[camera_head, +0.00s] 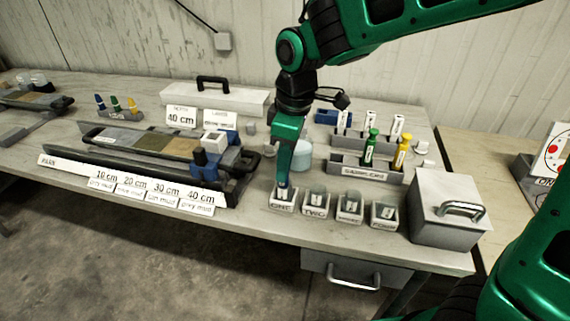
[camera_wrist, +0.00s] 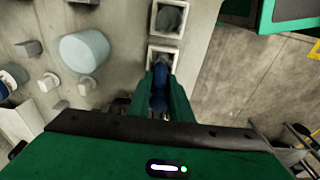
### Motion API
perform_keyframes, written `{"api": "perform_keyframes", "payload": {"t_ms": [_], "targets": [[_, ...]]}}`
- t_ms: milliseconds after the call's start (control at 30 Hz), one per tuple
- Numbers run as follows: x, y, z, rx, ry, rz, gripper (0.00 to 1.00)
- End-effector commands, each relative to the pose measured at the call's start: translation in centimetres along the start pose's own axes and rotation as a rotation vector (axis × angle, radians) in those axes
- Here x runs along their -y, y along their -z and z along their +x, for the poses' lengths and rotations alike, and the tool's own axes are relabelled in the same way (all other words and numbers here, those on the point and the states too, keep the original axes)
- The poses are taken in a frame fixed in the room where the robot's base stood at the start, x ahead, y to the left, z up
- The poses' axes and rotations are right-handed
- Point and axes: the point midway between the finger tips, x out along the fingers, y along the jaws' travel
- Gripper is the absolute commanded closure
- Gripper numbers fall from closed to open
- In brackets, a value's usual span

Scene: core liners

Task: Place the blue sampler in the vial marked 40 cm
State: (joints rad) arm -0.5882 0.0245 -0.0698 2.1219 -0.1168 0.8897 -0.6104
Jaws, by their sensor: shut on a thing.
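My gripper (camera_head: 283,190) points down at the left-most box, marked ONE (camera_head: 282,207), in the row of vial holders at the table's front. It is shut on the blue sampler (camera_wrist: 159,95), which shows between the fingers in the wrist view; the fingers mostly hide it in the head view. Boxes TWO (camera_head: 313,212), THREE (camera_head: 348,216) and FOUR (camera_head: 384,222) hold grey vials with small labels too small to read. In the wrist view, the fingertips reach a square holder (camera_wrist: 150,55). Whether the sampler is inside a vial cannot be told.
A sampler rack (camera_head: 365,174) behind holds a green sampler (camera_head: 371,146) and a yellow sampler (camera_head: 402,151). A grey lidded box (camera_head: 443,210) stands right. A pale cylinder (camera_head: 303,156) is close behind my gripper. A depth card (camera_head: 181,117) reads 40 cm. The core tray (camera_head: 230,190) lies left.

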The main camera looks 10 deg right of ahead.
Motion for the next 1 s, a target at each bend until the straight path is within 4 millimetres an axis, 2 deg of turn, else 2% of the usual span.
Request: {"api": "perform_keyframes", "payload": {"t_ms": [367,400,467,800,1000], "targets": [[0.0,0.0,0.6,-0.001,-0.001,0.0,0.99],[0.0,0.0,0.6,-0.001,-0.001,0.0,0.74],[0.0,0.0,0.5,-0.001,-0.001,0.0,0.63],[0.0,0.0,0.3,-0.002,-0.001,-0.001,0.63],[0.0,0.1,-2.1,-0.004,-0.003,-0.001,0.63]]}}
